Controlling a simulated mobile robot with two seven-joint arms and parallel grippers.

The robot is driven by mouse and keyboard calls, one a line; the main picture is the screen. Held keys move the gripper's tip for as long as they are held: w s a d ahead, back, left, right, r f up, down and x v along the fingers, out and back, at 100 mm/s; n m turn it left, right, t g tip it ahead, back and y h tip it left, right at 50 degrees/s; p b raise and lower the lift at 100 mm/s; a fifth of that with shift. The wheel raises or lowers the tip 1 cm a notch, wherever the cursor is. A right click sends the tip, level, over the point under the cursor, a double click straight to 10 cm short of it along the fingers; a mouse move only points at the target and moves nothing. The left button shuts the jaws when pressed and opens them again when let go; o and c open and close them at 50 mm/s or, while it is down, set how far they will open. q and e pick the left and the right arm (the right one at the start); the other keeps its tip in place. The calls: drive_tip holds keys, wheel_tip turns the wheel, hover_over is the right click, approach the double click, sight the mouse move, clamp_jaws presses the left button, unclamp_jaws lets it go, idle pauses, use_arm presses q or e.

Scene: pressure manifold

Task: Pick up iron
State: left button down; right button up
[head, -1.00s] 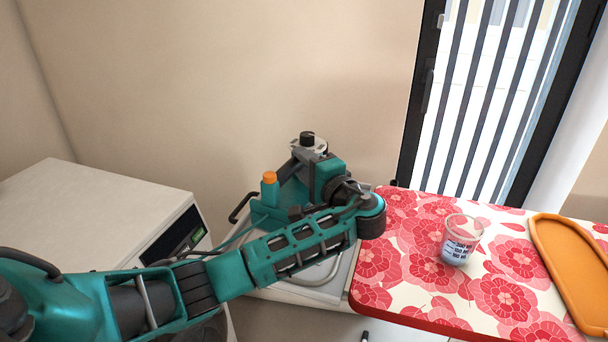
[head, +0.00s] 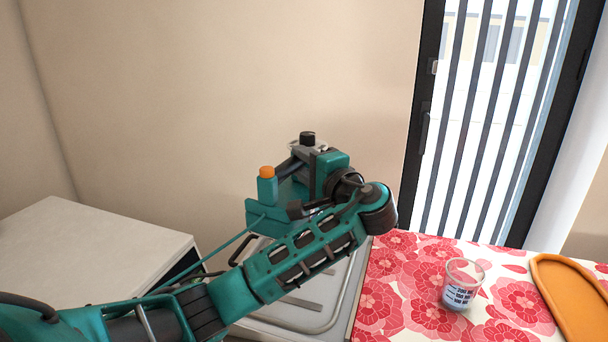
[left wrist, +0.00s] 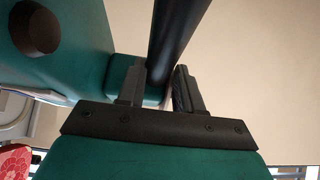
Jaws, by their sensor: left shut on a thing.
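My left gripper (left wrist: 158,88) is shut on a black bar, which I take to be the handle of the iron (left wrist: 166,40). In the left wrist view the bar runs up between the two fingers, and a teal body with a dark round knob is beside it. In the head view a teal piece with an orange cap (head: 267,188), seemingly the same iron, is beside my left gripper, raised above the metal basin. My gripper and arm hide part of it, and its underside does not show. My right gripper is in neither view.
A metal basin (head: 300,313) is below my left arm. A table with a red flower pattern (head: 395,280) is at right, bearing a measuring cup (head: 461,285) and an orange tray (head: 577,300). A white cabinet (head: 90,235) is at left. A wall and a slatted window are behind.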

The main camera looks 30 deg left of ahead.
sight(304, 193)
use_arm(q)
drive_tip(key=shift+r, duration=1.6)
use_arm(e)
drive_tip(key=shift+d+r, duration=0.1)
use_arm(q)
drive_tip(key=shift+r, duration=0.1)
